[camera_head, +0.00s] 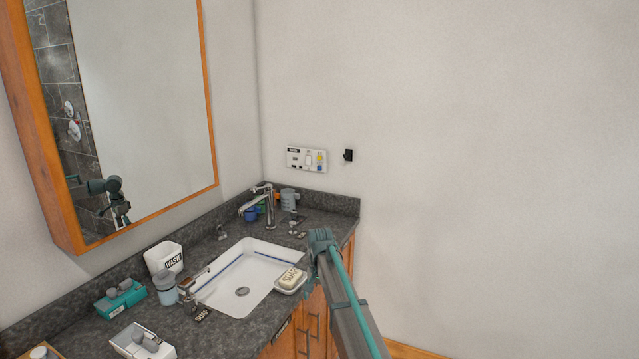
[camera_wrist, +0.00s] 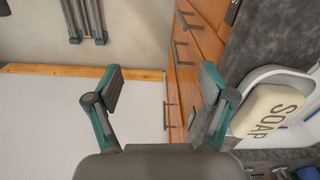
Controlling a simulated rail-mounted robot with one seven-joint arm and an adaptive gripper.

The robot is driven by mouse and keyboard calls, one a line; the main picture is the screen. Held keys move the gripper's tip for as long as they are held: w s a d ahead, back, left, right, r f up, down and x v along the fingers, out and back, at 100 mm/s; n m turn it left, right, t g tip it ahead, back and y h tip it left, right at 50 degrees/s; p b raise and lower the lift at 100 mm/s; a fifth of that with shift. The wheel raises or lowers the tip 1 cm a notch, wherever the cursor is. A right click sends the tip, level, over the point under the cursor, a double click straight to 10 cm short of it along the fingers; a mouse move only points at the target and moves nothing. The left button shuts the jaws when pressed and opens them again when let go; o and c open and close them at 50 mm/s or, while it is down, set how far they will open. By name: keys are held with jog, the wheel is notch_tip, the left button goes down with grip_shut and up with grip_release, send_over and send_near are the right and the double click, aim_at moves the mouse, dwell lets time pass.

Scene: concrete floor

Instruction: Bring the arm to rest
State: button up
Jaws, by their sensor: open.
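My gripper (camera_head: 322,243) is at the front edge of the dark counter, just right of the soap dish, with my arm reaching up from the bottom right. In the wrist view my gripper (camera_wrist: 162,90) has its two fingers spread wide with nothing between them. A cream soap bar (camera_head: 291,277) lettered SOAP lies in a white dish beside the sink. The soap bar (camera_wrist: 269,111) also shows at the right of the wrist view, outside the fingers.
The grey counter (camera_head: 235,325) holds a white sink (camera_head: 230,290), a faucet (camera_head: 262,205), a white WASTE cup (camera_head: 165,258), a bottle (camera_head: 165,289) and a teal box (camera_head: 120,298). Wooden cabinet fronts (camera_wrist: 188,65) lie near my gripper. A mirror (camera_head: 145,100) hangs left.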

jog(key=s+d+f+n, duration=0.1)
jog(key=s+d+f, duration=0.5)
jog(key=s, duration=0.6)
jog(key=s+d+f+n, duration=0.1)
jog(key=s+d+f, duration=0.55)
jog(key=s, duration=0.55)
jog(key=s+d+f+n, duration=0.2)
jog(key=s+d+f, duration=0.35)
jog(key=s, duration=0.65)
jog(key=s+f+g, duration=0.3)
jog(key=s+f, duration=0.6)
jog(key=s, duration=0.5)
jog(key=s+f+g, duration=0.3)
jog(key=s+f, duration=0.7)
jog(key=s, duration=0.3)
jog(key=shift+s+a+f+g, duration=0.15)
jog(key=shift+s+f+g, duration=0.1)
jog(key=shift+s+g, duration=0.15)
